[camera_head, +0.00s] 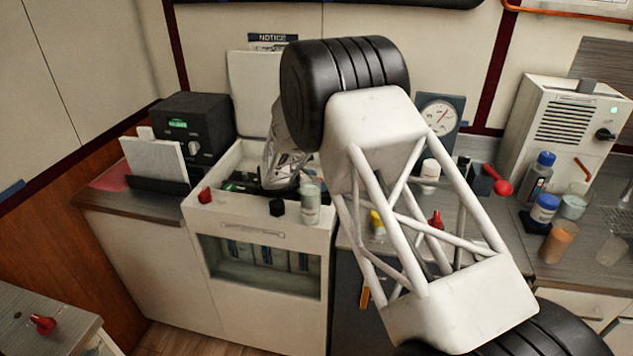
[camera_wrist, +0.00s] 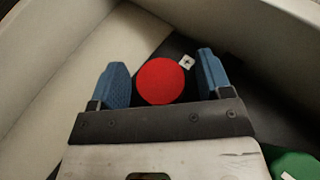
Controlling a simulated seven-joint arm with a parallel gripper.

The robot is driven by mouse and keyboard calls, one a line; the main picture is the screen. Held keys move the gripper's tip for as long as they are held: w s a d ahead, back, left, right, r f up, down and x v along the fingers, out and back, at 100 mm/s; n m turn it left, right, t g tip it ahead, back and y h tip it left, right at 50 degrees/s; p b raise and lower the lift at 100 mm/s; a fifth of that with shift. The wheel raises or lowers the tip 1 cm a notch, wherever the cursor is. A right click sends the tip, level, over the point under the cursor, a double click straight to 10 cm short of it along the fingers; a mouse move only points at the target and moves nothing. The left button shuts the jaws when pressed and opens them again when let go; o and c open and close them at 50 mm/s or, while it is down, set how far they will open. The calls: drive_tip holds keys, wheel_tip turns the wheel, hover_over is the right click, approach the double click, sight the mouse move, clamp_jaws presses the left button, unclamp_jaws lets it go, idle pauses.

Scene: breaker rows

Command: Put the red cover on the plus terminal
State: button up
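In the wrist view a round red top (camera_wrist: 160,81), which looks like the red cover, lies between the two blue fingers of my gripper (camera_wrist: 162,60). A narrow gap shows on each side of it, so the fingers are open around it.
Pale walls surround the gripper in the wrist view, with a green round part (camera_wrist: 294,166) at lower right. On the cabinet's front ledge stand a red knob (camera_head: 205,195), a black knob (camera_head: 277,207) and a pale cylinder (camera_head: 310,203). Another red piece (camera_head: 43,324) lies on the side table.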

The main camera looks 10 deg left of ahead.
drive_tip(key=shift+r, duration=0.15)
drive_tip(key=shift+r, duration=0.55)
drive_tip(key=v, duration=1.2)
idle(0.5)
